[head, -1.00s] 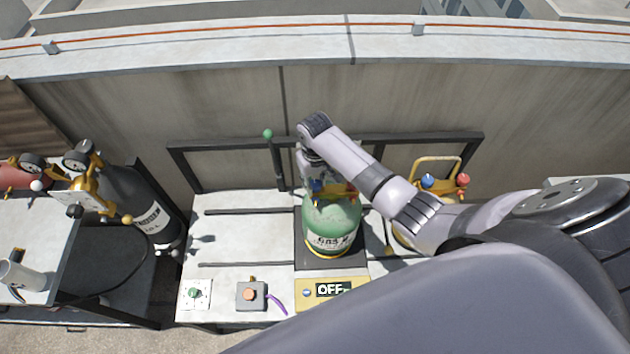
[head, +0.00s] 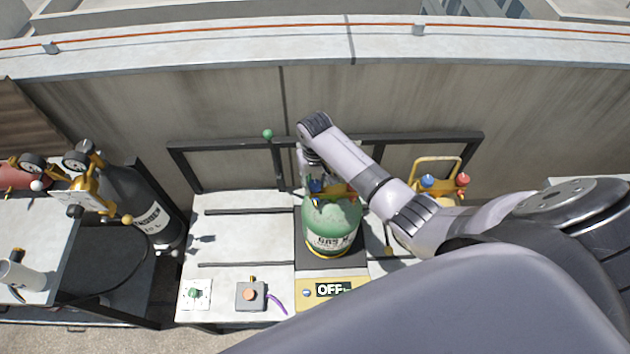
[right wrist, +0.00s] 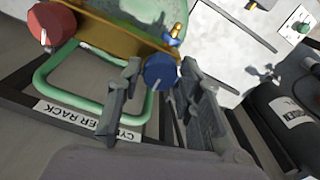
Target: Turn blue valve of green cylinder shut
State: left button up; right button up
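The green cylinder (head: 332,222) stands upright on a dark pad on the bench. Its blue valve (head: 317,186) shows at its top, partly hidden by my right arm. In the right wrist view the round blue valve (right wrist: 160,70), with a pale pointer mark, lies between the fingertips of my right gripper (right wrist: 162,75). In the head view the right gripper (head: 312,178) is small and partly hidden at the cylinder's top. My left gripper is in neither view.
A red valve (right wrist: 52,22) sits on the same brass bar, beside the green handle frame (right wrist: 55,75). A dark rack rail (head: 420,139) runs behind. Another yellow-handled unit (head: 436,160) stands right. An OFF display (head: 331,289) and grey button box (head: 251,296) lie in front.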

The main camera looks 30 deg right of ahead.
aim_at(315, 184)
jog(key=o, duration=0.3)
notch_tip(315, 184, up, 12)
dwell(0.7)
jog(key=shift+f, duration=0.1)
